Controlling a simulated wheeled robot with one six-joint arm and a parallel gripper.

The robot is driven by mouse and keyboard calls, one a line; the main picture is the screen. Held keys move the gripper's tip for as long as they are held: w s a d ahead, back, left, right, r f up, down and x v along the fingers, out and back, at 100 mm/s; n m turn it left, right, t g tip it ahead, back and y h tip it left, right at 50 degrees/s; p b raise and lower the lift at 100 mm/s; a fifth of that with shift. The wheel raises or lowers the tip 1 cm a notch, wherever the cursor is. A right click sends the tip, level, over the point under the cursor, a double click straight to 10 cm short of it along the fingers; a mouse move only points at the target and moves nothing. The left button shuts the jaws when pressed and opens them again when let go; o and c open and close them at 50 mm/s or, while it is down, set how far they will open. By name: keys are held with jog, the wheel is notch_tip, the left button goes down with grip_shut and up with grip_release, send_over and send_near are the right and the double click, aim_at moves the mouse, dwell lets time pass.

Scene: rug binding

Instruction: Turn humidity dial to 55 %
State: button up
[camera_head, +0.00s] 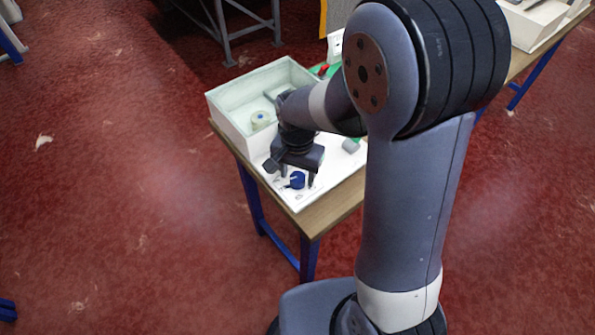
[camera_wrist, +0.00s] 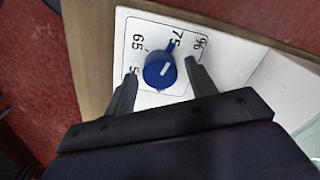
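The blue humidity dial (camera_wrist: 158,72) sits on a white scale plate (camera_wrist: 135,35) with printed 65, 75 and % marks. Another number is partly hidden by the left finger. The dial's blue pointer tip and white line point toward the 75 side. In the head view the dial (camera_head: 298,180) is near the front corner of the white panel (camera_head: 325,178). My gripper (camera_wrist: 162,64) is open, one finger on each side of the dial. Gaps show beside the dial, so I see no clear grip. It also shows in the head view (camera_head: 297,176), pointing down over the dial.
A pale open box (camera_head: 232,120) with a roll (camera_head: 260,119) inside stands behind the dial. A small grey block (camera_head: 351,146) is on the panel to the right. The wooden table's edge (camera_head: 335,212) is close in front. Red floor around is open.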

jog(key=c, duration=0.9)
jog(key=shift+o, duration=0.2)
